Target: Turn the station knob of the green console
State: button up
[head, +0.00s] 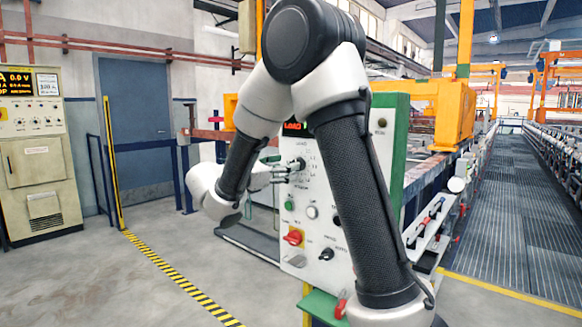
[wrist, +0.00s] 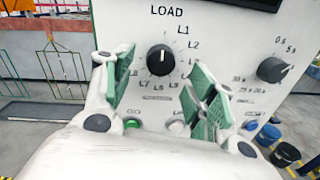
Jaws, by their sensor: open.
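The green console (head: 391,150) has a pale front panel and stands in the middle of the head view, partly hidden by my arm. Its station knob (wrist: 161,60) is black and round with a white pointer mark, below the word LOAD and ringed by labels L1 to L9. The knob also shows in the head view (head: 299,164). My gripper (wrist: 162,88) is open, its green-padded fingers on either side of the knob in the wrist view, with nothing between them. In the head view my gripper (head: 284,174) is at the panel near the knob; contact cannot be told.
A second black knob (wrist: 272,69) with second marks is right of the station knob. A green button (wrist: 132,123) is below. A red switch (head: 293,237) and another black knob (head: 327,254) sit lower on the panel. A beige cabinet (head: 40,200) stands left; open floor lies between.

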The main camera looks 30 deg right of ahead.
jog(key=shift+x, duration=2.05)
jog(key=c, duration=1)
jog(key=shift+c, duration=0.2)
jog(key=shift+m+y, duration=0.3)
jog(key=shift+m, duration=2.5)
jog(key=o, duration=1)
